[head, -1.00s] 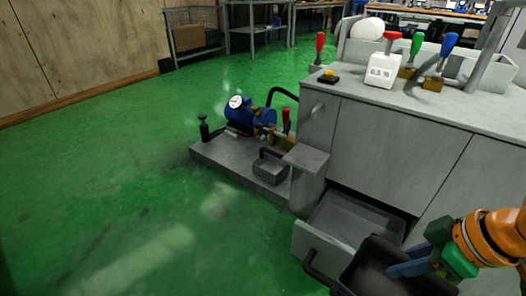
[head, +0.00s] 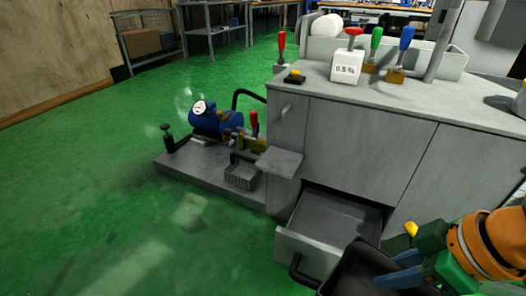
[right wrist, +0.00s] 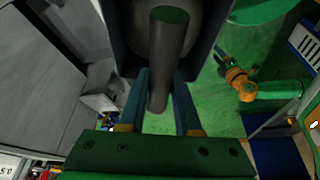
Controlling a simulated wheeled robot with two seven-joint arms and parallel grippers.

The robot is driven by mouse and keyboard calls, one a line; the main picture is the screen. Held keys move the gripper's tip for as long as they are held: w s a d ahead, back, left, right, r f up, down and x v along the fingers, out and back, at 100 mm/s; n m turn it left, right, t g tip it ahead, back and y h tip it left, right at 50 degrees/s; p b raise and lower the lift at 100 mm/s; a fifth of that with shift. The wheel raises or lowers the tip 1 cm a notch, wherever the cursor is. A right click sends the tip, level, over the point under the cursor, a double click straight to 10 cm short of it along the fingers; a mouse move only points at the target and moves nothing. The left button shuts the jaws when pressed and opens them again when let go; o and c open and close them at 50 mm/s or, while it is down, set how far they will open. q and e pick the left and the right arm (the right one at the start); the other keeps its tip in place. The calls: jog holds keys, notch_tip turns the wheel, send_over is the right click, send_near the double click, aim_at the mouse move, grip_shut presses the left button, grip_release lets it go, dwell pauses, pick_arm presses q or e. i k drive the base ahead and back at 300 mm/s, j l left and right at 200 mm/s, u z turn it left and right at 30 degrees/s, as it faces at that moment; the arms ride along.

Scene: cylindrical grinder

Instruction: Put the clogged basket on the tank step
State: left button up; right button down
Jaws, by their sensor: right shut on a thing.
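My right gripper (head: 402,278) is at the lower right of the head view, shut on the handle of a dark open-topped container (head: 352,266). In the right wrist view the grey round handle (right wrist: 168,60) stands between the two blue fingers. I cannot tell whether this container is the clogged basket. A small grey mesh basket (head: 242,176) with a dark handle sits on the low grey base (head: 195,177) beside the cabinet. A small flat grey ledge (head: 279,162) juts out just right of it; which surface is the tank step is unclear.
An open drawer (head: 333,222) sticks out of the grey cabinet (head: 360,135), close to the held container. A blue pump (head: 215,120) with a gauge and a red-handled valve (head: 255,125) stand on the low base. The green floor (head: 90,190) at left is clear.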

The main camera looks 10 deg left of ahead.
aim_at(195, 160)
jog(key=i+j, duration=0.2)
jog(key=j, duration=0.25)
jog(key=i+j+u, duration=0.1)
jog(key=j, duration=0.35)
jog(key=i+j, duration=0.3)
jog(key=j, duration=0.15)
jog(key=i+j+u, duration=0.15)
jog(key=j, duration=0.3)
jog(key=i+j, duration=0.25)
jog(key=i, duration=0.15)
jog(key=i+j+u, duration=0.15)
jog(key=i, duration=0.2)
jog(key=i+j, duration=0.25)
jog(key=i, duration=0.15)
jog(key=i+j+u, duration=0.1)
jog(key=i, duration=0.3)
jog(key=i+l, duration=0.2)
jog(key=i, duration=0.15)
jog(key=j+u, duration=0.05)
